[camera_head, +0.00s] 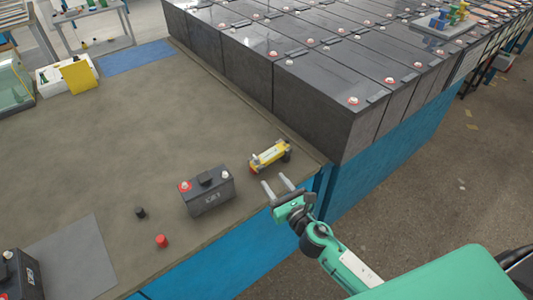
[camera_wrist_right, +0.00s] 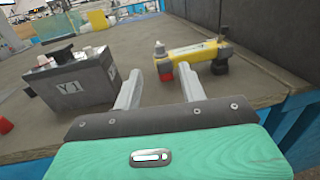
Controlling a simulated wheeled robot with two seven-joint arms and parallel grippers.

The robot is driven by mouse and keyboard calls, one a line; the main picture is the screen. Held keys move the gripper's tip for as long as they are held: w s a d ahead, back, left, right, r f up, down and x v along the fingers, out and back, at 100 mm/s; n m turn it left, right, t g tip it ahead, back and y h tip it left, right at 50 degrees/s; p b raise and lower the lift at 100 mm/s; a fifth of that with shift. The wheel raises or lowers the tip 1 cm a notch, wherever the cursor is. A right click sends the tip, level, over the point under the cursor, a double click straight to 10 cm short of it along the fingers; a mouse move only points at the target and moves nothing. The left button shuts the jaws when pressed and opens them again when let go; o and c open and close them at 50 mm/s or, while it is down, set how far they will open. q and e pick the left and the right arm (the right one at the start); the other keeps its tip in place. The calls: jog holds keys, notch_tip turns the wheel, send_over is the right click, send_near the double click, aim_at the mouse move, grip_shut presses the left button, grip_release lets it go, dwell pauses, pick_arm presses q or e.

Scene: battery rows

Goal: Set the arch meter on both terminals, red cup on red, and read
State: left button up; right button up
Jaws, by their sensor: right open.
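The yellow arch meter (camera_head: 270,153) lies on the bench near its right edge. In the right wrist view its yellow bar (camera_wrist_right: 193,50) has a red cup (camera_wrist_right: 165,70) at the left end and a dark cup (camera_wrist_right: 221,66) at the right. A dark battery (camera_head: 208,197) stands to its left, with a red-ringed terminal (camera_head: 185,187) on the left and a pale one (camera_head: 225,175) on the right. It also shows in the right wrist view (camera_wrist_right: 78,84). My right gripper (camera_head: 278,185) is open and empty, its fingers pointing toward the meter, apart from it. My left gripper is out of view.
A red cap (camera_head: 162,241) and a black cap (camera_head: 140,212) lie left of the battery. Another battery (camera_head: 20,275) stands at lower left by a grey mat (camera_head: 75,258). Large battery rows (camera_head: 320,95) wall off the bench's far right side. The bench middle (camera_head: 120,130) is clear.

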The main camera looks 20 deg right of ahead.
aim_at(257, 160)
jog(key=x, duration=0.6)
jog(key=shift+d+p, duration=0.1)
jog(key=shift+p, duration=0.25)
jog(key=x, duration=0.5)
jog(key=shift+w+p, duration=0.3)
jog(key=shift+w, duration=0.2)
jog(key=c, duration=0.8)
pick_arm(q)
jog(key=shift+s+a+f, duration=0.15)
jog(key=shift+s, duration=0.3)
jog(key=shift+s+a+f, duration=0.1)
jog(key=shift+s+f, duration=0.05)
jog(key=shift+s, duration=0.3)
pick_arm(e)
grip_shut()
